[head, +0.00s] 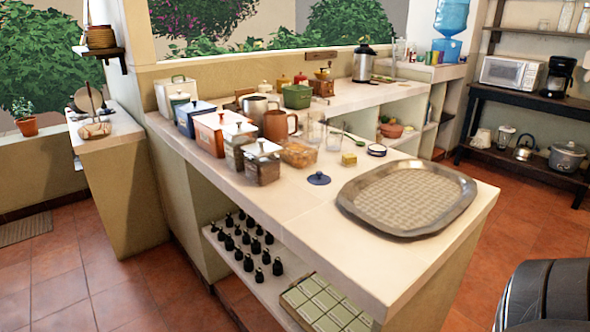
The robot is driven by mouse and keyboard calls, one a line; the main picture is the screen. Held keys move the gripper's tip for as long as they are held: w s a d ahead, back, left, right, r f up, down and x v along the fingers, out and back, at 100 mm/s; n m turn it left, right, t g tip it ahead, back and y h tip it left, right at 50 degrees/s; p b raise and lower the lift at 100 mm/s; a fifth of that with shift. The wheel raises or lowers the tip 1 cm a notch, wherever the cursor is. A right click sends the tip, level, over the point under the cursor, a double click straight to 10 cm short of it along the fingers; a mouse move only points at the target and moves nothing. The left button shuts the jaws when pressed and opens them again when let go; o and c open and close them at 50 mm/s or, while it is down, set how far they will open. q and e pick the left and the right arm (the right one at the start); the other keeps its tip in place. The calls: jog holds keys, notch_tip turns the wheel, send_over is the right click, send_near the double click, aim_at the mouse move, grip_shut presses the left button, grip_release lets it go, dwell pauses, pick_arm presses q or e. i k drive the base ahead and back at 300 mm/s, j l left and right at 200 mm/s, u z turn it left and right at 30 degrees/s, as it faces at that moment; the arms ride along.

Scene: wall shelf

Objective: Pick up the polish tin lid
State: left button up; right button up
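A small round dark-blue lid (319,179), which looks like the polish tin lid, lies on the pale counter (285,205) left of the big metal tray. A small round tin (376,150) with a dark-blue side and a whitish top stands farther back, behind the tray; it looks like the open polish tin. The lid is apart from the tin, with clear counter around it. Neither of my grippers is in view.
The oval metal tray (408,198) fills the counter's near right end. A yellow block (349,159), drinking glasses (334,138) and a tub of orange-brown contents (299,154) stand behind the lid. Lidded jars (262,162) stand to its left.

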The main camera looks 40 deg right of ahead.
aim_at(318, 178)
jog(key=i+j+z, duration=0.15)
jog(key=z, duration=0.2)
jog(key=i+j+z, duration=0.15)
jog(key=z, duration=0.2)
jog(key=i+j+z, duration=0.1)
jog(key=j+z, duration=0.25)
jog(key=l, duration=0.1)
